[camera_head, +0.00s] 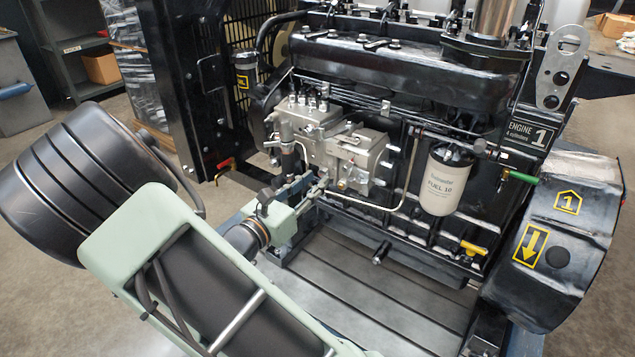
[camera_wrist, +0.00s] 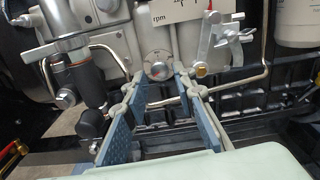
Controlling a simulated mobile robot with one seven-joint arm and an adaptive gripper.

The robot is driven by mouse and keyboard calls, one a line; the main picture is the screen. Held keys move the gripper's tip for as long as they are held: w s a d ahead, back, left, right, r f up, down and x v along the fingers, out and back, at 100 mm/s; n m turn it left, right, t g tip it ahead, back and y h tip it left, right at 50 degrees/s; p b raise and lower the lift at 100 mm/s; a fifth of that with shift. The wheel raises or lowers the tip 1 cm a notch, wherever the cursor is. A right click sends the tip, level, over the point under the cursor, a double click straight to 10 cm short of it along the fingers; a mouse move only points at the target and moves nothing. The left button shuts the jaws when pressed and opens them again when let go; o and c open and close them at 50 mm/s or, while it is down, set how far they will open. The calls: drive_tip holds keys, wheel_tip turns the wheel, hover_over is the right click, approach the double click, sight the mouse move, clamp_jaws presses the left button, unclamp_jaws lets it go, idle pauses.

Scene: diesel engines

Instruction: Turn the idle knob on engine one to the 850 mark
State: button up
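Engine one (camera_head: 385,75), a black diesel engine, carries an "ENGINE 1" plate (camera_head: 530,133). A silver metal pump unit (camera_head: 350,155) is on its near side. In the wrist view, a small round grey knob (camera_wrist: 158,70) with a reddish mark sits below a white plate marked "rpm" (camera_wrist: 172,12). The scale's numbers, including any 850 mark, are out of view or unreadable. My gripper (camera_wrist: 160,84) is open, its blue-padded fingers on either side of the view and its tips near the knob. In the head view, my gripper (camera_head: 310,186) reaches the pump; the knob is hidden.
A white fuel filter (camera_head: 445,182) hangs right of the pump, with a bent metal pipe (camera_head: 408,175) between them. In the wrist view, a lever bracket (camera_wrist: 212,45) is right of the knob and a black cylinder (camera_wrist: 88,78) is left of it.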

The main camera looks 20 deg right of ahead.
drive_tip(key=shift+x, duration=1.1)
clamp_jaws()
